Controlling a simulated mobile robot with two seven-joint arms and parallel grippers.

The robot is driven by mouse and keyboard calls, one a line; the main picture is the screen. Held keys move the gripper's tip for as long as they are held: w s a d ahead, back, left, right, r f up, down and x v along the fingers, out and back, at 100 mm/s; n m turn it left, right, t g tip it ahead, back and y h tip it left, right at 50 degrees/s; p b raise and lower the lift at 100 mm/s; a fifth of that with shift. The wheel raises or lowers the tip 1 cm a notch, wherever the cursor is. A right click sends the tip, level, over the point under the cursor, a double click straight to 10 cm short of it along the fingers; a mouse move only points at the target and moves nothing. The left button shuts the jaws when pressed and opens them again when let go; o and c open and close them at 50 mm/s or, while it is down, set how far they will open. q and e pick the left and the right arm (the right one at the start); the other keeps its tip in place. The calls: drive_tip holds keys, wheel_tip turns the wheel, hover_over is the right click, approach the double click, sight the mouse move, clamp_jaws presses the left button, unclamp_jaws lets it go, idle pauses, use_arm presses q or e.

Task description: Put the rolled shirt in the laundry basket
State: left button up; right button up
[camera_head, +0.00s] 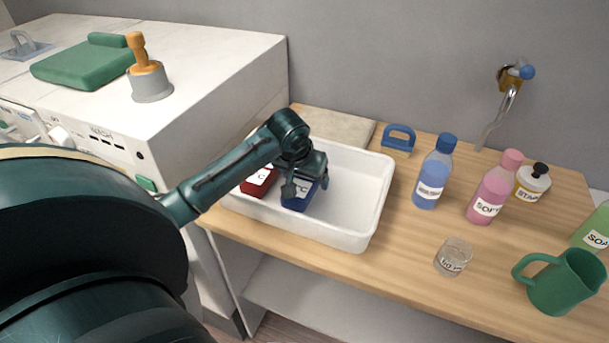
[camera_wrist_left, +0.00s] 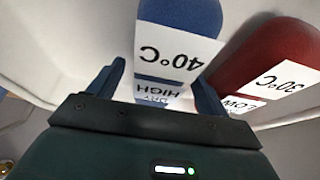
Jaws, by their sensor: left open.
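A blue rolled cloth item (camera_head: 297,204) with a white label lies in a white tub (camera_head: 352,236). In the left wrist view the blue roll (camera_wrist_left: 185,13) has a label reading 40°C. A dark red roll (camera_head: 256,187) lies to its left in the tub; in the wrist view the red roll (camera_wrist_left: 268,52) has a 30°C label. My left gripper (camera_head: 304,184) is open, down in the tub over the blue roll, and partly hides it. In the wrist view its fingers (camera_wrist_left: 160,78) stand either side of the blue roll's label. Contact cannot be told. No separate laundry basket shows.
Right of the tub stand a blue bottle (camera_head: 431,178), a pink bottle (camera_head: 492,193), a small glass (camera_head: 453,258) and a green jug (camera_head: 566,284). The white machine (camera_head: 215,75) rises on the left. The tub's right half is empty.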

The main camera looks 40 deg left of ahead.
use_arm(q)
drive_tip(key=v, duration=1.2)
drive_tip(key=shift+s, duration=0.15)
